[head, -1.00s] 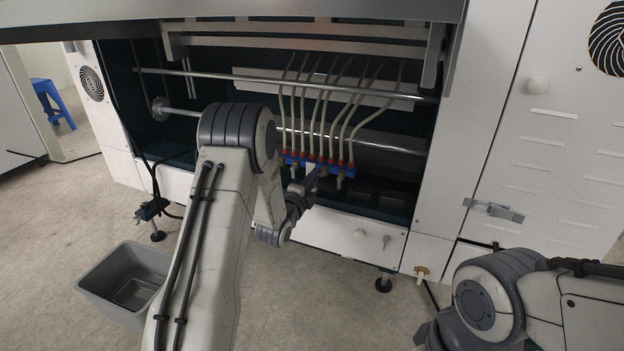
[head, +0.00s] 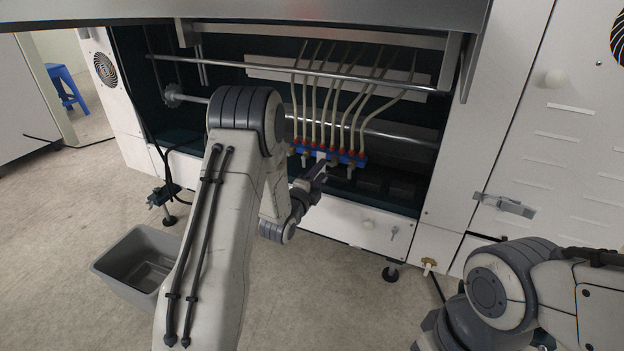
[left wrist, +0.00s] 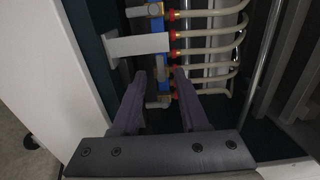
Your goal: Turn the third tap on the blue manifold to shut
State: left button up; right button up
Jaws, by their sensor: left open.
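The blue manifold (head: 345,157) sits low inside the open bay of the white machine, with red fittings and pale hoses above it and small taps along its front. It also shows in the left wrist view (left wrist: 157,38). My left gripper (head: 320,172) is in front of the manifold and hides part of it. In the left wrist view my left gripper (left wrist: 161,76) is open, its two dark fingers on either side of the manifold's lower part. A small pale tap part (left wrist: 158,102) shows between the fingers; contact cannot be told. My right gripper is out of view.
A pale plate (left wrist: 138,45) juts out beside the manifold in the left wrist view. A metal rod (head: 300,70) crosses the bay above. A grey bin (head: 133,262) stands on the floor at left.

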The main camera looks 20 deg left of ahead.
pick_arm(q)
jog(key=s+p, duration=0.2)
jog(key=s, duration=0.5)
jog(key=shift+s, duration=0.4)
jog(key=shift+a, duration=0.1)
